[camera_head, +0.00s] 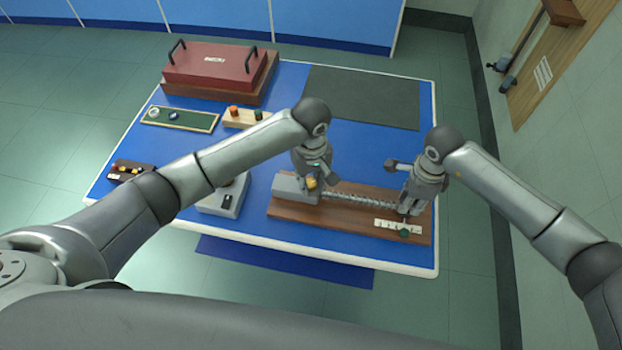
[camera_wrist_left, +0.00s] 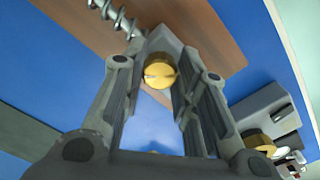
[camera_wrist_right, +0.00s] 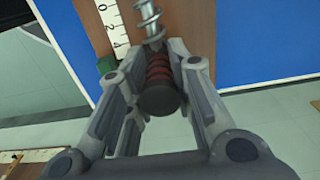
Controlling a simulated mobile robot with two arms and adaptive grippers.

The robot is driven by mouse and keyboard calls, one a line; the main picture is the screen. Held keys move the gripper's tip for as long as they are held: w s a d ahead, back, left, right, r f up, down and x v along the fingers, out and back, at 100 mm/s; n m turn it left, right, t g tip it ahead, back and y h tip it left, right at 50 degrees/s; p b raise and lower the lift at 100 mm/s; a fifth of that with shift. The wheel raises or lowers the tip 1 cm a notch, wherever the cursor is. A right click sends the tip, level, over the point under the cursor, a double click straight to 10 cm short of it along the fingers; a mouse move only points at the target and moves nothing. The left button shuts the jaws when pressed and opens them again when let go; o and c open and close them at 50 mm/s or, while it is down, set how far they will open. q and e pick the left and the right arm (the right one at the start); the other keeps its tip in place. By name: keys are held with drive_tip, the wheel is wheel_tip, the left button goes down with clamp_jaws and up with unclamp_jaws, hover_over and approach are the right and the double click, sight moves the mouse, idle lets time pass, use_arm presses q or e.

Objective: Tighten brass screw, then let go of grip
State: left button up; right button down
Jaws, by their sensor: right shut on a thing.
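The brass screw (camera_wrist_left: 160,74) has a slotted round head and sits on a grey block (camera_head: 296,187) at the left end of a wooden base. It also shows in the head view (camera_head: 311,183). My left gripper (camera_wrist_left: 160,85) is open, with one finger on each side of the screw head; whether either touches it I cannot tell. My right gripper (camera_wrist_right: 158,78) is shut on the dark grip with red ribs (camera_wrist_right: 159,90) at the right end of the spring (camera_head: 355,200). In the head view that grip is hidden by the gripper.
A white scale (camera_head: 384,223) and a green knob (camera_head: 404,233) are on the base (camera_head: 330,216) near my right gripper. A grey device (camera_head: 225,198) stands to the left. A red case (camera_head: 215,66), a framed tray (camera_head: 180,117) and a dark mat (camera_head: 362,96) lie behind.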

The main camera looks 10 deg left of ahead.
use_arm(q)
drive_tip(key=shift+c, duration=1.4)
use_arm(e)
drive_tip(key=shift+s+d+f, duration=0.1)
drive_tip(key=shift+d+f, duration=0.05)
use_arm(q)
drive_tip(key=shift+m, duration=0.3)
drive_tip(key=m, duration=0.6)
drive_tip(key=shift+s+a, duration=0.1)
drive_tip(key=m, duration=0.4)
drive_tip(key=shift+m, duration=0.3)
drive_tip(key=shift+a+m, duration=0.1)
drive_tip(key=shift+m, duration=1.8)
use_arm(e)
drive_tip(key=shift+d, duration=0.1)
use_arm(q)
drive_tip(key=o, duration=1)
